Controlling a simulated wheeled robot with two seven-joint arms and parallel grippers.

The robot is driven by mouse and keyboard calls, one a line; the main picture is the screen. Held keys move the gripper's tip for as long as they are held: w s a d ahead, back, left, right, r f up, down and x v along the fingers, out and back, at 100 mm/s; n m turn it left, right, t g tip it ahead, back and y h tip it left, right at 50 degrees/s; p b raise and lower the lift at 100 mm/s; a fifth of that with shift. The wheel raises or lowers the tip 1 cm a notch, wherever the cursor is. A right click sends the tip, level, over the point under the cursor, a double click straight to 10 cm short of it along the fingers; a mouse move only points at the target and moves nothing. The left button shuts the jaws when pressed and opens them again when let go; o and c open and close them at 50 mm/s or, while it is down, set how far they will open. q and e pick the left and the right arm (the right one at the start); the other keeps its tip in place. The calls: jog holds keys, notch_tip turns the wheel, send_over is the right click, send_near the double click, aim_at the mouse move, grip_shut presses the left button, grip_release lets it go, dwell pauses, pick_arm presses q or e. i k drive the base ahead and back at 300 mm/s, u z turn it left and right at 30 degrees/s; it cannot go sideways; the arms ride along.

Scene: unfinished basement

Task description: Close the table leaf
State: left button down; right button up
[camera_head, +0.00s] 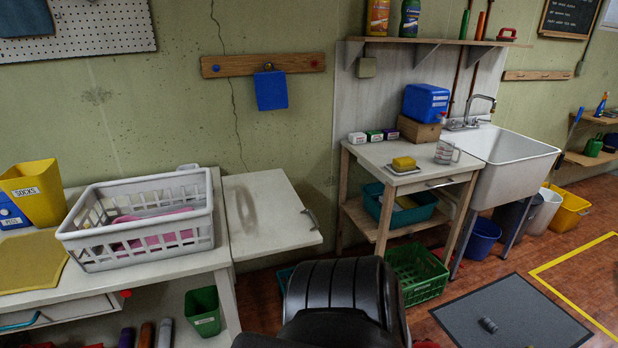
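The table leaf (268,222) is a pale white panel at the right end of the white table (222,243). It sticks out to the right, roughly level with the table top, and looks open. A grey metal handle (312,218) is on its right edge. The leaf's top is bare except for a grey ring-like mark or shadow. Neither of my grippers shows in the head view. A black ribbed shape at the bottom centre stands in front of the area below the leaf; I cannot tell whether it is part of me.
A white basket (140,222) with something pink inside stands on the table beside the leaf. A yellow bin (33,190) stands further left. A workbench (395,176) and sink (503,150) are to the right, with a green crate (415,272) below. A gap separates leaf and workbench.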

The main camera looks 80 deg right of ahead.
aim_at(265, 215)
jog(key=z, duration=2.25)
